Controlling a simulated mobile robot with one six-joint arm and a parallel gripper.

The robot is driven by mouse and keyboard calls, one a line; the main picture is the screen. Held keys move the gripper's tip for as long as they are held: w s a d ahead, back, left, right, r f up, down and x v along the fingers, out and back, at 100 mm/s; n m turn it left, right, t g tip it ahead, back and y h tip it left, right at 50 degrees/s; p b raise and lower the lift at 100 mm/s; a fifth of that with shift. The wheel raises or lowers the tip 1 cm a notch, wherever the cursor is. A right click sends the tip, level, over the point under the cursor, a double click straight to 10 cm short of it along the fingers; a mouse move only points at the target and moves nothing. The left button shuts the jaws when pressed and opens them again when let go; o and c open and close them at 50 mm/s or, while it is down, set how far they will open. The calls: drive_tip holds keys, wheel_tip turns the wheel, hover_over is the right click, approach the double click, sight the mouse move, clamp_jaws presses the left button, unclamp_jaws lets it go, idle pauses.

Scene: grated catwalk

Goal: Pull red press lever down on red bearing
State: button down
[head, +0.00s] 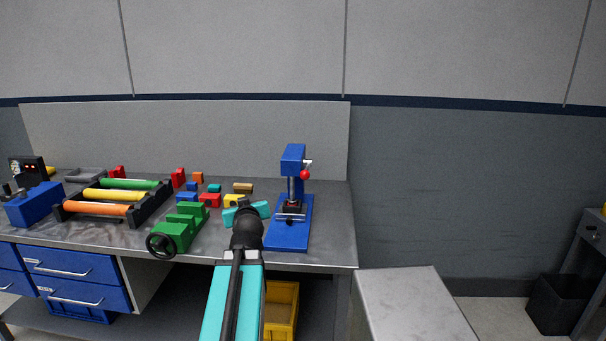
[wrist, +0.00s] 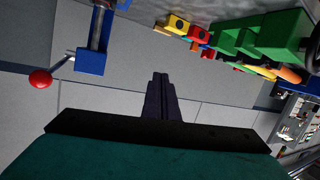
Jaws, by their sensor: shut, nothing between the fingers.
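A blue arbor press (head: 293,160) stands on its blue base plate (head: 288,238) near the right end of the workbench. Its lever ends in a red ball knob (head: 305,174) on the right side of the press head. In the wrist view the red knob (wrist: 40,78) and blue press head (wrist: 90,62) are at the upper left. A small dark and red piece (head: 292,207) sits under the ram; its details are too small to tell. My gripper (wrist: 160,76) is shut and empty, apart from the lever. In the head view it is just left of the press.
A green vise (head: 178,232) and several coloured blocks (head: 210,199) lie left of my gripper. A rack with coloured rollers (head: 115,195) is farther left. A grey back panel (head: 200,138) rises behind the bench. Right of the press is a bare strip of benchtop (head: 335,215).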

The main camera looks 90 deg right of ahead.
drive_tip(key=s+a+r+m+g+h, duration=0.1)
drive_tip(key=s+r+g, duration=0.1)
drive_tip(key=s+r, duration=0.4)
drive_tip(key=s+r+m+g+h+b, duration=0.1)
drive_tip(key=s+r, duration=0.4)
drive_tip(key=s, duration=0.6)
drive_tip(key=shift+s+a+r+g+h, duration=0.3)
drive_tip(key=shift+a+r+g+h, duration=0.1)
drive_tip(key=shift+g+h, duration=0.15)
drive_tip(key=shift+w, duration=0.3)
